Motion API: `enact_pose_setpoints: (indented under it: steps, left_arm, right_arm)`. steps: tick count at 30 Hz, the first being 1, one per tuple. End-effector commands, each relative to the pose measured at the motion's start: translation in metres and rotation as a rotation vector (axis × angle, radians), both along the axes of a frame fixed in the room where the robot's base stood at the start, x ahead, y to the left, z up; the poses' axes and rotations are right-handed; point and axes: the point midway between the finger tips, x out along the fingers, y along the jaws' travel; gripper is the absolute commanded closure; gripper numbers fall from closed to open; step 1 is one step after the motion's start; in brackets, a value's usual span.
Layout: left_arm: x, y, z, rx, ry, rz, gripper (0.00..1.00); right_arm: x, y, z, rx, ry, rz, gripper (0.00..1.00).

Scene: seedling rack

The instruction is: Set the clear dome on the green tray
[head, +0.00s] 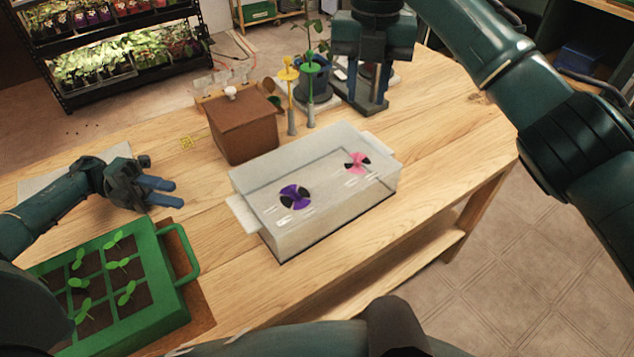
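The clear dome (330,224) sits on the wooden table in the middle of the head view. It is a see-through box shape with a purple-and-black vent and a pink-and-black vent on top, and pale tabs at both ends. The green tray (186,252) stands at the lower left with seedlings in dark soil cells; my arm hides its near left part. My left gripper (178,194) is open and empty, above the table between tray and dome, apart from both. My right gripper (368,92) points down behind the dome, fingers apart, with a grey post showing between them.
A brown box (243,128) with a white knob stands behind the dome. Yellow (289,95) and green (311,92) stakes and a dark potted plant (313,80) are beside it. A brown mat (200,305) lies under the tray. The table's right part is clear.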

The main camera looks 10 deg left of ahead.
Motion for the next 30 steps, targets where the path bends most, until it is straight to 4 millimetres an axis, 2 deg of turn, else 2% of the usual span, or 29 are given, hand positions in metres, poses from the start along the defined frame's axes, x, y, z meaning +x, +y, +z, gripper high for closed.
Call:
enact_pose_setpoints:
  steps: [7,11,14,24,30]
  left_arm:
    - [0.0,-0.001,0.002,0.0,-0.001,0.0,0.66]
    - [0.0,-0.007,0.001,0.0,-0.001,-0.001,0.66]
    - [-0.001,-0.02,0.001,-0.001,-0.001,-0.004,0.66]
    - [-0.004,-0.086,0.002,-0.002,-0.001,-0.004,0.66]
    - [-0.004,-0.116,0.002,-0.001,0.0,-0.003,0.66]
  right_arm:
    - [0.0,0.0,0.001,0.0,0.0,0.0,0.7]
    - [0.0,0.0,-0.007,0.0,0.001,0.001,0.7]
    - [0.0,0.0,-0.019,0.001,0.002,0.001,0.7]
    - [-0.001,0.0,-0.085,0.0,0.002,0.0,0.7]
    - [-0.001,0.0,-0.115,0.0,0.002,-0.001,0.7]
